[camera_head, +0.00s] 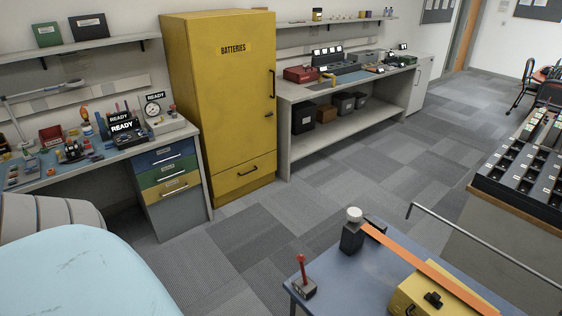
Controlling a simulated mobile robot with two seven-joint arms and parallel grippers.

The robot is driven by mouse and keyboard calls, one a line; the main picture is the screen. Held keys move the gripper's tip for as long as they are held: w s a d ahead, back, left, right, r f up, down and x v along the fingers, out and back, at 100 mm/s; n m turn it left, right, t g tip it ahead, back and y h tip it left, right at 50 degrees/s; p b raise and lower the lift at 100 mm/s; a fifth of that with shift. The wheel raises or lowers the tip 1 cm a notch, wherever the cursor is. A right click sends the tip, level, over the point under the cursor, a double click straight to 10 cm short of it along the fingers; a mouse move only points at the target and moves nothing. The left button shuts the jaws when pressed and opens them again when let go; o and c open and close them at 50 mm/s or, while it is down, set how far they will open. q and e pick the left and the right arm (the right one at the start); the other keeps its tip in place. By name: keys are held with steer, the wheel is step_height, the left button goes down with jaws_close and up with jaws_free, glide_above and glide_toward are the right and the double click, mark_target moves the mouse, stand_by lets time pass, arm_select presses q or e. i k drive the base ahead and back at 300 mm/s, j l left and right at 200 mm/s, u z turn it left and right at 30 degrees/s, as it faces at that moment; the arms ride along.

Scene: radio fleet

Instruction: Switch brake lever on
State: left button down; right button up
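A red lever (303,274) with a small round knob rises from a dark base block. It stands at the near left corner of a blue-topped table or cart (340,290) at the bottom of the head view. The lever is nearly upright, its knob leaning slightly left. I take it to be the brake lever. I cannot read any on or off marking beside it. Neither of my grippers shows in this view, and nothing is touching the lever.
On the cart are a dark post with a white cap (354,215), an orange strip (420,258) and a yellow box (420,295). A metal rail (480,240) runs along its far right side. A yellow BATTERIES cabinet (222,110) stands behind. Open carpet lies between.

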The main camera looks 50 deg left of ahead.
mark_target(301, 258)
steer(key=j, duration=1.55)
